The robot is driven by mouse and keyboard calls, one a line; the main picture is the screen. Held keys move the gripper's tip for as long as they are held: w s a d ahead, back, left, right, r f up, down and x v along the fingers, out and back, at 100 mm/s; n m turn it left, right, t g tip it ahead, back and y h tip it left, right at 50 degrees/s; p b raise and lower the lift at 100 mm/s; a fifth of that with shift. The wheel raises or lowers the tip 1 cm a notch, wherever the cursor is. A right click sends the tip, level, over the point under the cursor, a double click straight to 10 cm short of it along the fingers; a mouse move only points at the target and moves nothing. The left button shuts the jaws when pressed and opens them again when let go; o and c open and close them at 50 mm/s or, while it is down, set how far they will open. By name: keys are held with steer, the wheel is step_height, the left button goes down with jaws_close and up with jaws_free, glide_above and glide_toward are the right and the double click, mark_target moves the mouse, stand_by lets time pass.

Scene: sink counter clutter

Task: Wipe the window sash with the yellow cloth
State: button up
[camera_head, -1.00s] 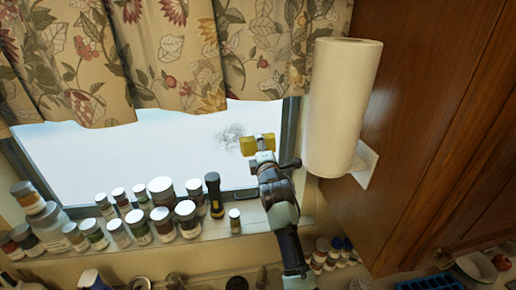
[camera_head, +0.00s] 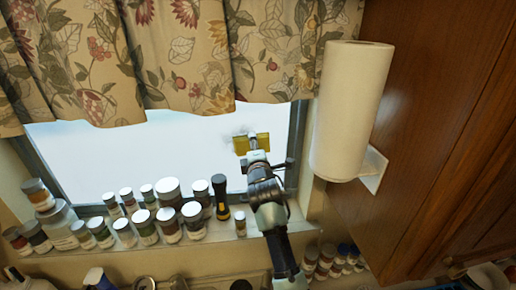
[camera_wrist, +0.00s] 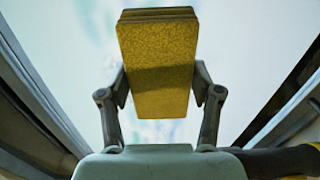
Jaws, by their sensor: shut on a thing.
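The yellow cloth (camera_head: 263,143) is a folded block in front of the window pane. In the wrist view the cloth (camera_wrist: 158,50) fills the upper middle, between my two fingers. My gripper (camera_head: 253,153) is shut on it, and the fingers grip its sides in the wrist view (camera_wrist: 160,92). The window sash (camera_head: 296,140) has a dark grey frame around a bright pane (camera_head: 140,150). A faint grey smudge (camera_head: 239,131) shows at the cloth's upper left; the rest of that spot is behind the cloth. I cannot tell whether the cloth touches the glass.
Several jars (camera_head: 168,190) and a black and yellow flashlight (camera_head: 220,196) crowd the sill below. A small jar (camera_head: 240,223) stands near my arm. The floral curtain (camera_head: 180,55) hangs above. A paper towel roll (camera_head: 350,110) is mounted on the wooden cabinet at right.

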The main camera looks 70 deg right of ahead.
mark_target(267, 138)
steer(key=shift+w+a, duration=0.35)
steer(key=shift+w, duration=0.3)
steer(key=shift+w+a, duration=0.3)
steer(key=shift+w, duration=0.35)
steer(key=shift+w, duration=0.1)
steer(key=shift+w+a+b, duration=0.45)
steer(key=shift+w+a, duration=0.05)
steer(key=shift+w, duration=0.55)
steer(key=shift+w+a+b, duration=0.45)
steer(key=shift+w+a, duration=0.1)
steer(key=shift+w, duration=0.5)
steer(key=shift+w+a+b, duration=0.45)
steer(key=shift+w+a, duration=0.05)
steer(key=shift+w, duration=0.55)
step_height(267, 138, up, 3)
steer(key=p, duration=0.3)
steer(key=shift+r, duration=0.15)
steer(key=shift+s+d, duration=1.05)
steer(key=shift+s, duration=1.1)
steer(key=shift+s+d, duration=1.1)
steer(key=shift+s, duration=1.1)
steer(key=shift+s+d, duration=1.05)
steer(key=shift+s, duration=1.1)
steer(key=shift+v, duration=3.05)
steer(key=shift+a, duration=0.1)
